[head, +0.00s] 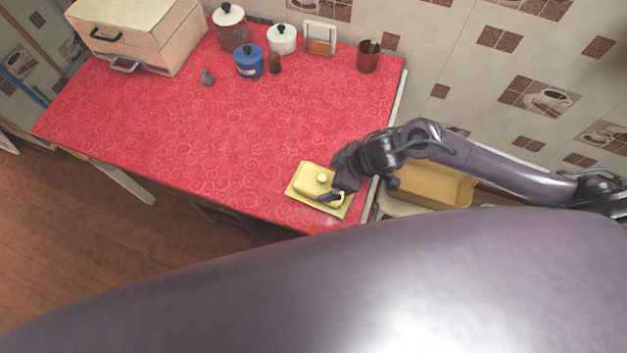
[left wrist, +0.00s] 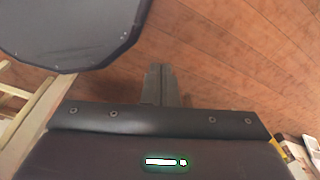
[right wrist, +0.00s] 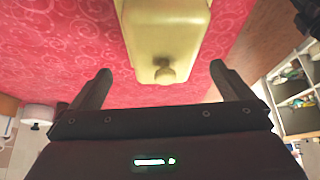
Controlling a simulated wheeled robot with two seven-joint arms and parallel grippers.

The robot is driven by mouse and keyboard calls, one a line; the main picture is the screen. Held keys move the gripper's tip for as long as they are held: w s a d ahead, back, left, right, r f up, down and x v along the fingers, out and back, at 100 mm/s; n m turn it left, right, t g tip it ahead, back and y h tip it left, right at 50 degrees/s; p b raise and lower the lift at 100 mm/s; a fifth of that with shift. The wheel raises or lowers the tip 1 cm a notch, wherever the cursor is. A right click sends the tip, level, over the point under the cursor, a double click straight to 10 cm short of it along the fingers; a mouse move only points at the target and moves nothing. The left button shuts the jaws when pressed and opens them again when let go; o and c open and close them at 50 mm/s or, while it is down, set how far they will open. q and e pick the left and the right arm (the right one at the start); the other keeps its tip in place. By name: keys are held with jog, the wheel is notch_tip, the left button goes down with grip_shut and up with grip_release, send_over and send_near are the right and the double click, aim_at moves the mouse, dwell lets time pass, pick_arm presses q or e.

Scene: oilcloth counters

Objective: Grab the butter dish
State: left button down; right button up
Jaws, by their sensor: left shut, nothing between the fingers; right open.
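The yellow butter dish (head: 316,179) has a lid with a round knob and sits on its flat base (head: 300,193) near the front right corner of the red counter. My right gripper (head: 334,190) is at the dish's right side in the head view and hides part of it. In the right wrist view the dish (right wrist: 162,35) lies ahead of the open fingers (right wrist: 160,80), with its knob between their lines. Nothing is visibly gripped. My left gripper (left wrist: 160,72) is shut and empty, with wooden floor behind it; it does not show in the head view.
The red counter (head: 200,140) is clear left of the dish. At its back stand a cream box (head: 135,38), a blue pot (head: 249,62), a white pot (head: 282,40), a napkin holder (head: 320,40) and a red cup (head: 368,58). A yellow tray (head: 435,185) is right of the counter.

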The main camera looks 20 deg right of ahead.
aim_at(318, 181)
jog(key=shift+x, duration=0.8)
jog(key=shift+a+f+p, duration=0.4)
jog(key=shift+f+p, duration=0.1)
jog(key=shift+f, duration=0.1)
jog(key=x, duration=0.3)
jog(key=shift+w+a, duration=0.1)
jog(key=shift+a, duration=0.1)
jog(key=c, duration=1.4)
pick_arm(q)
jog(key=shift+s+d+r, duration=0.25)
jog(key=shift+s+d, duration=0.1)
jog(key=shift+d, duration=0.25)
jog(key=shift+s+d+r, duration=0.25)
jog(key=shift+s+d, duration=0.1)
jog(key=shift+d, duration=0.2)
